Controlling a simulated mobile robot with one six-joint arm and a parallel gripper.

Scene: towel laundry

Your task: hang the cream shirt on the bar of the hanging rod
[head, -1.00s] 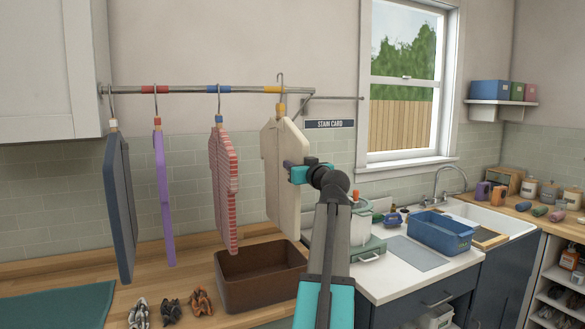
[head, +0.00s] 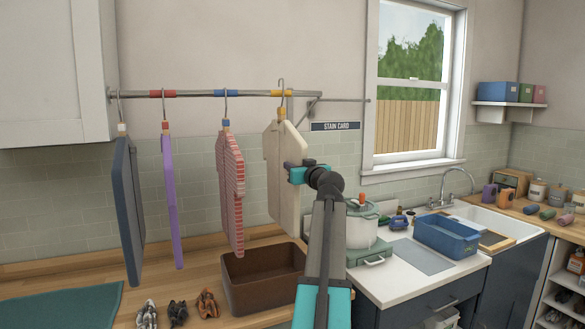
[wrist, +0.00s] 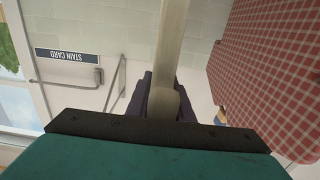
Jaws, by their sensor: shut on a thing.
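The cream shirt (head: 285,190) hangs upright from a thin wire hook with a yellow collar. My gripper (head: 290,172) is shut on the shirt's upper right edge. The bar (head: 255,94) of the hanging rod runs level along the wall. The hook's top shows just above the bar at its yellow band (head: 284,94); I cannot tell whether it bears on the bar or stands in front of it. In the wrist view the cream shirt (wrist: 172,45) shows edge-on between dark fingers (wrist: 155,95).
A red-checked shirt (head: 230,190), a purple one (head: 170,200) and a dark blue one (head: 126,210) hang to the left. A brown bin (head: 265,285) stands below on the wooden counter. A white pot (head: 361,228) is right of my arm.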

